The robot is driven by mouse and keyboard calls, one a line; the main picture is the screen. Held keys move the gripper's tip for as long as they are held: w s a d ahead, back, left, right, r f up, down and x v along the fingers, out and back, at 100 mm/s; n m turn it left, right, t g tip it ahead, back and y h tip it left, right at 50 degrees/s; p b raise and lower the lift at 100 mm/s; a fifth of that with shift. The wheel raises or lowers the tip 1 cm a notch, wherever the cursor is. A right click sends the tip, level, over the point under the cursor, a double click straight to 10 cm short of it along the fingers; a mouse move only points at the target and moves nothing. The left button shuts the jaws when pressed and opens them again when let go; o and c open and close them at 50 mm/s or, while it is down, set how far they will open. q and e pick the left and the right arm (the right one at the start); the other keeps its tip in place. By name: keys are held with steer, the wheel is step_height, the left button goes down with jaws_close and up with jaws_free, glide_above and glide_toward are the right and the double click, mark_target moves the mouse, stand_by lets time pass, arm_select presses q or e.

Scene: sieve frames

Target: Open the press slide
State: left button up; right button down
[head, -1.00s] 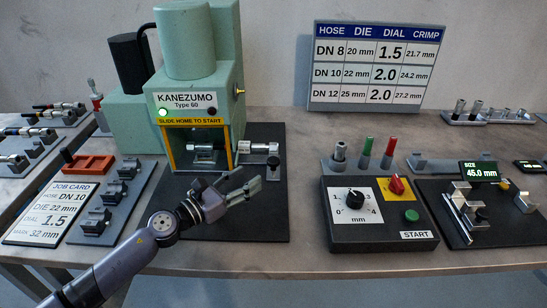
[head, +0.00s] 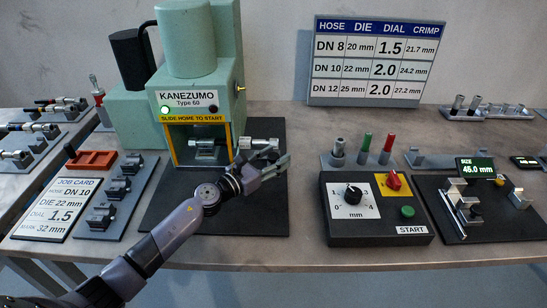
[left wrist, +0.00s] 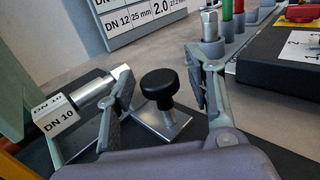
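The green press (head: 200,60) labelled KANEZUMO Type 60 stands at the back left, with a yellow-framed opening and a lit green lamp. Its slide plate (left wrist: 150,122) juts out on the opening's right side and carries a round black knob (left wrist: 160,84). My left gripper (head: 274,153) is at the slide's outer end. In the left wrist view its fingers (left wrist: 160,75) are spread on either side of the knob, with gaps visible. In the head view the gripper mostly hides the knob. My right gripper is in neither view.
A white block marked DN 10 (left wrist: 54,122) with a metal fitting (left wrist: 98,90) lies close beside the left finger. The control box (head: 375,215) with dial and buttons is to the right. A rack of coloured pins (head: 362,158) stands behind it.

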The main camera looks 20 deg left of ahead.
arm_select(q)
jaws_close()
stand_by(0.4)
